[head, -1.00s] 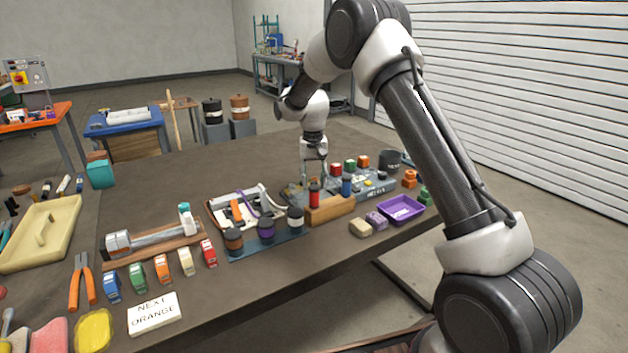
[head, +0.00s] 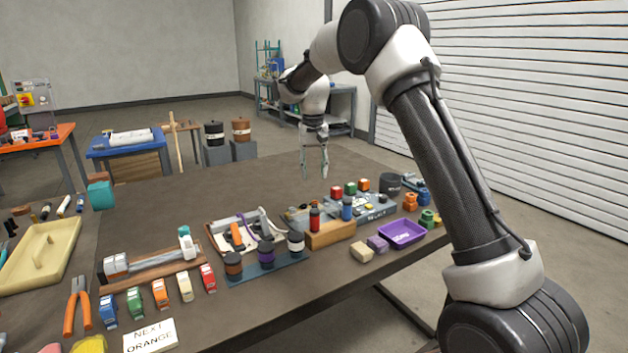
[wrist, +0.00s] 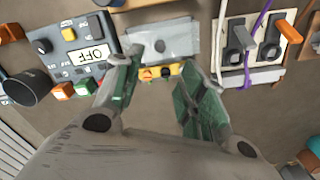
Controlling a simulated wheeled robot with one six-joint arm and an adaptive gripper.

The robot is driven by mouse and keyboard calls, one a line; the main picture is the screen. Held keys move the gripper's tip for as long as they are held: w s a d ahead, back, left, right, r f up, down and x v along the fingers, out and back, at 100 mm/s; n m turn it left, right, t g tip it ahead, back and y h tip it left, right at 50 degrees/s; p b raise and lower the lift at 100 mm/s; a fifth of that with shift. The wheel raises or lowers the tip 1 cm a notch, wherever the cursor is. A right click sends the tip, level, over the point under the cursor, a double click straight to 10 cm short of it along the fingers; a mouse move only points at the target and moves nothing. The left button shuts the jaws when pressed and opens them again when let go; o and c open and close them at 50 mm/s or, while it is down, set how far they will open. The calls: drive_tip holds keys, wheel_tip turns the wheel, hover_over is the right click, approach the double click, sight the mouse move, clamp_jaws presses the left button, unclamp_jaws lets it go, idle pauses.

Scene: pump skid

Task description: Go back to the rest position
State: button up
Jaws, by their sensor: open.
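My gripper (head: 314,172) hangs above the far part of the workbench in the head view, fingers pointing down. It is open and empty. In the wrist view its two fingers (wrist: 160,95) are spread apart, with bare bench and small yellow and orange parts (wrist: 160,72) seen below between them. A grey control panel (wrist: 80,45) with an OFF display lies to the left there, and a white switch board (wrist: 240,50) with orange and purple pieces lies to the right. In the head view the panel (head: 376,212) stands in front of the gripper.
On the bench are a wooden block with red and blue cylinders (head: 330,234), a purple tray (head: 402,233), a dark cup (head: 390,184), a row of coloured blocks (head: 161,292) and a NEXT ORANGE sign (head: 150,336). The far middle of the bench (head: 240,180) is clear.

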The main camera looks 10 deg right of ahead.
drive_tip(key=shift+r, duration=0.1)
drive_tip(key=s+d+f+n+g, duration=0.1)
drive_tip(key=s+f+n, duration=0.1)
drive_tip(key=s+f, duration=0.25)
drive_tip(key=s+d+r+t, duration=0.1)
drive_tip(key=s+d+r, duration=0.3)
drive_tip(key=s, duration=0.9)
drive_tip(key=s+d+r+t, duration=0.2)
drive_tip(key=s+d+r, duration=0.3)
drive_tip(key=s, duration=0.8)
drive_tip(key=s+d+r+t, duration=0.2)
drive_tip(key=s+d+r, duration=0.3)
drive_tip(key=s, duration=0.8)
drive_tip(key=shift+s+r, duration=0.3)
